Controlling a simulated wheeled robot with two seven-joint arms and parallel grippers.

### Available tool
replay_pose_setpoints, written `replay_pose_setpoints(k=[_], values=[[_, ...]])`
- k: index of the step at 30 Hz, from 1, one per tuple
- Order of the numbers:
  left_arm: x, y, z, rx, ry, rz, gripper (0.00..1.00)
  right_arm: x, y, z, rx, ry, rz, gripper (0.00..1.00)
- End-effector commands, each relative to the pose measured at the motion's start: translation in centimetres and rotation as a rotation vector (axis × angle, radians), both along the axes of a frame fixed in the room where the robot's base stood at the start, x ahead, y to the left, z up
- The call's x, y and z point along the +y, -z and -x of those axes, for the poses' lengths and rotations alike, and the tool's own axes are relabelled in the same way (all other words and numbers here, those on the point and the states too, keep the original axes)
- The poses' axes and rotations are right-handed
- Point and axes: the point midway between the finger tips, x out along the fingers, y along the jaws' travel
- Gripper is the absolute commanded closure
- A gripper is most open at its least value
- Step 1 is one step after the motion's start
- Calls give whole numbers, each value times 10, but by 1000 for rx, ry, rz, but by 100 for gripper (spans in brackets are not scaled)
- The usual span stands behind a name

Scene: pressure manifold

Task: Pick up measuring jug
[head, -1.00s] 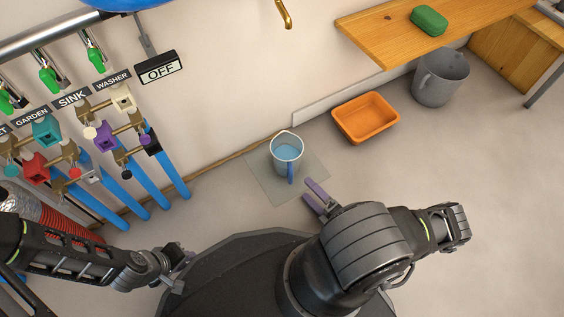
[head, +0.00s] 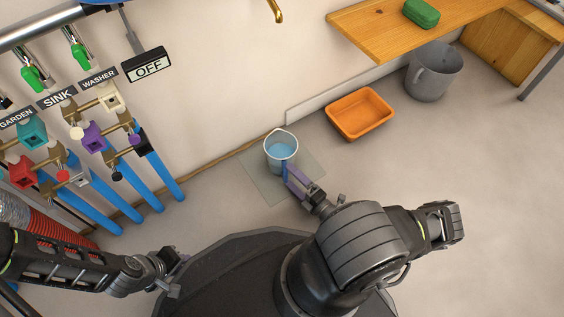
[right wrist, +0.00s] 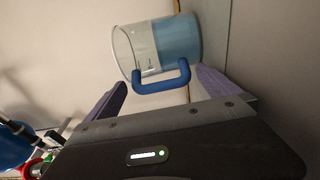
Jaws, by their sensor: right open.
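The measuring jug (head: 281,153) is clear with a blue handle and holds blue liquid. It stands upright on a pale square mat (head: 259,182) on the floor near the wall. In the right wrist view the jug (right wrist: 150,45) appears on its side, with its blue handle (right wrist: 163,80) facing the gripper. My right gripper (head: 296,182) has purple fingers and is open, at the handle side of the jug. In the right wrist view its fingers (right wrist: 160,92) lie on either side of the handle, not closed on it. My left gripper (head: 174,270) is at lower left, away from the jug; its jaw state is unclear.
An orange tub (head: 361,113) and a grey bucket (head: 432,74) stand to the right along the wall. A wooden bench (head: 385,32) bears a green block (head: 421,13). Valves and blue pipes (head: 125,183) are on the left. Floor right of the mat is clear.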

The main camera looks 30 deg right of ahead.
Motion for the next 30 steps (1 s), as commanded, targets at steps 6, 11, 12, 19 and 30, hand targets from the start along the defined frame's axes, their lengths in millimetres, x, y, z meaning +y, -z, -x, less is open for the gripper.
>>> replay_pose_setpoints(k=[6,11,12,19,30], values=[[0,6,-1,-1,-1,1,75,3,1,-19,0,-1,1,0],[0,5,-1,-1,-1,1,75,3,0,-19,1,-1,1,0],[0,5,-1,-1,-1,1,75,3,0,-19,1,-1,1,0],[0,5,-1,-1,-1,1,75,3,0,-18,1,-1,1,0],[0,5,-1,-1,-1,1,75,3,0,-18,1,-1,1,20]])
